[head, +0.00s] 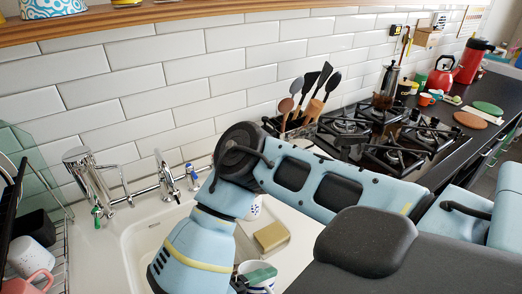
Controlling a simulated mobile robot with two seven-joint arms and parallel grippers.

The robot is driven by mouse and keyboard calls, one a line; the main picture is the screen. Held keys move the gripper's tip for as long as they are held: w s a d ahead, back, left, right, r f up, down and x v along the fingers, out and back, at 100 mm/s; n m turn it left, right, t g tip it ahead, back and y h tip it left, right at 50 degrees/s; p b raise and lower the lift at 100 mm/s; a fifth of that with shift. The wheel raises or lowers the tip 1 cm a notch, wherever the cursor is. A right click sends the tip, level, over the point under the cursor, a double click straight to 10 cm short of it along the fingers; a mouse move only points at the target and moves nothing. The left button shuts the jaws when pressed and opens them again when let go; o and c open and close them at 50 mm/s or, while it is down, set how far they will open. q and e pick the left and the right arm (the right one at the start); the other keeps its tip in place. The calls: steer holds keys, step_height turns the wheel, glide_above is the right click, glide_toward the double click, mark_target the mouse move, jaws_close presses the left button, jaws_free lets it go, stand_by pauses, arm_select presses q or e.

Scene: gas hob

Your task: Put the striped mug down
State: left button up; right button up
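A white mug (254,266) with dark markings shows at the bottom edge, in the sink area. It is partly hidden by my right arm and cut off by the frame, so I cannot tell for sure that it is the striped mug. A green block (262,275) overlaps it. My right arm comes in from the right, bends at the elbow and reaches down over the sink. Its gripper is mostly hidden or below the frame; only a small dark part (240,283) shows beside the mug. Whether it touches the mug is unclear. My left gripper is out of view.
The white sink (136,240) has a tan sponge (271,237) and a tap (90,180) near it. A dish rack (62,262) at left holds a pink mug (30,284) and a white mug (30,257). Behind my arm stand a utensil holder (296,128) and gas hob (375,140).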

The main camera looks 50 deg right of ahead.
steer(key=o, duration=0.9)
steer(key=shift+r, duration=0.25)
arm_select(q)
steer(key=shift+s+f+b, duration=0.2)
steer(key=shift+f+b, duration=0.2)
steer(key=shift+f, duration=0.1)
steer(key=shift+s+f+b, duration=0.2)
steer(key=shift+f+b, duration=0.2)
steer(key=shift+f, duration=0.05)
arm_select(e)
steer(key=v, duration=1.2)
steer(key=shift+f, duration=0.1)
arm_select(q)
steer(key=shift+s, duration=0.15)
arm_select(e)
steer(key=shift+o, duration=1.3)
